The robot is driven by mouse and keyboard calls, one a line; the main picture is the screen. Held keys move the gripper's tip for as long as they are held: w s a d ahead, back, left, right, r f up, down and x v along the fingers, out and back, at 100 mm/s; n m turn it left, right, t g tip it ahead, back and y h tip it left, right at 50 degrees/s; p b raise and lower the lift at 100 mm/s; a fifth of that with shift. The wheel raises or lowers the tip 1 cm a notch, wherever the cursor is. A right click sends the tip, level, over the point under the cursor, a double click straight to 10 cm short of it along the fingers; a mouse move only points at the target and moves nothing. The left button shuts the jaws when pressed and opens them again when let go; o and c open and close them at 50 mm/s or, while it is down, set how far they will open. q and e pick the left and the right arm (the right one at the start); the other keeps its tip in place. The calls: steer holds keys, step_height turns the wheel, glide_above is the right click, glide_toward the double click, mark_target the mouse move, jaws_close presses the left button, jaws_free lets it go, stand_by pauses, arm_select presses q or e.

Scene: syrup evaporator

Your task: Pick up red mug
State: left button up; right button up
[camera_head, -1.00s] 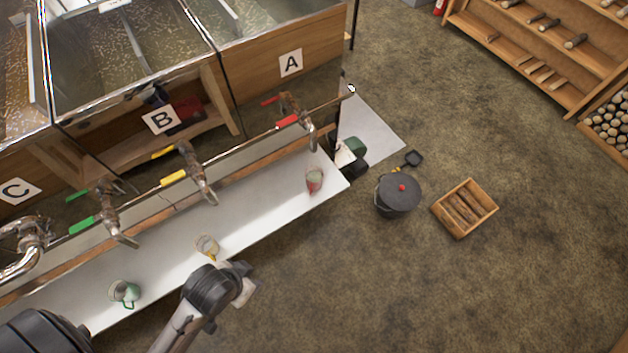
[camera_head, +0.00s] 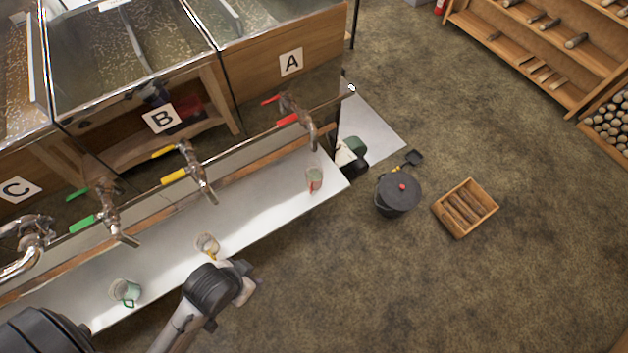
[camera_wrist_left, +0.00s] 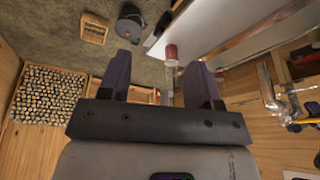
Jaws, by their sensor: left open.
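The red mug (camera_head: 314,180) stands on the white ledge (camera_head: 262,207) near its right end, under the red-handled tap. In the left wrist view the red mug (camera_wrist_left: 171,52) shows beyond my fingers, in the gap between their tips and nearer the right one. My left gripper (camera_wrist_left: 160,58) is open and empty, with its two dark fingers apart. In the head view my left arm's wrist hangs in front of the ledge, below and left of the red mug and well apart from it; its fingertips are hard to make out there. My right gripper is not in view.
A yellow-handled mug (camera_head: 208,244) and a green mug (camera_head: 125,292) stand farther left on the ledge. Taps with red, yellow and green handles overhang it. A black lidded pot (camera_head: 398,194) and a wooden crate (camera_head: 465,208) sit on the floor at right. The floor in front is clear.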

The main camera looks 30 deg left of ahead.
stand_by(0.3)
arm_select(q)
steer(key=c, duration=0.3)
